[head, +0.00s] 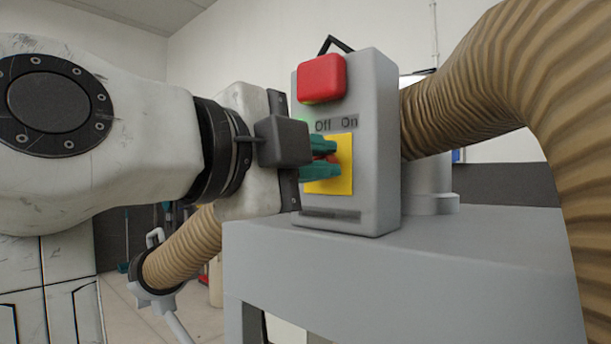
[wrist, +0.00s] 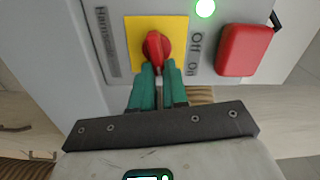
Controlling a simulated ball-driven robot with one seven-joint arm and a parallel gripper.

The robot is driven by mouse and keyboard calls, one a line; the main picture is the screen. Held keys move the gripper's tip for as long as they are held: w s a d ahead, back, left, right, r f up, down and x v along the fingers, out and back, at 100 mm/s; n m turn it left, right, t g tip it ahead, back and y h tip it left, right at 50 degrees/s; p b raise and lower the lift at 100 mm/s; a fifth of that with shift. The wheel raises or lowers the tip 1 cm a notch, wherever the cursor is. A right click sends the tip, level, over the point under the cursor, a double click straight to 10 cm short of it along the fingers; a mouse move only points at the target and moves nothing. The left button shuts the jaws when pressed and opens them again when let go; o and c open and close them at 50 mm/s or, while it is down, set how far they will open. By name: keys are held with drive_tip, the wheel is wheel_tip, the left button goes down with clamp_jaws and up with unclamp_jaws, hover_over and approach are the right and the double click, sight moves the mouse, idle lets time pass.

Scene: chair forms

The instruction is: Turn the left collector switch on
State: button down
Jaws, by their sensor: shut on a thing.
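The switch is a red rotary knob (wrist: 156,48) on a yellow plate (wrist: 140,28), on the front of a grey control box (head: 372,140). The words Off and On are printed beside the plate. In the head view the knob (head: 331,158) is mostly hidden between my fingers. My gripper (wrist: 161,68) has its green fingertips shut on the knob, one on each side; it also shows in the head view (head: 328,158). I cannot tell exactly which word the knob points to. A round green light (wrist: 205,8) glows on the box near the Off label.
A large red button (head: 322,78) sits above the plate. The box stands on a grey cabinet top (head: 440,265). A thick tan ribbed hose (head: 500,80) arches at the right, and another hose (head: 185,250) hangs below my arm.

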drive_tip(key=shift+f+m+b, duration=0.2)
drive_tip(key=shift+m+b, duration=0.3)
drive_tip(key=shift+m, duration=0.6)
drive_tip(key=c, duration=1.1)
unclamp_jaws()
drive_tip(key=shift+c, duration=0.2)
drive_tip(key=v, duration=1.1)
drive_tip(key=shift+d, duration=0.1)
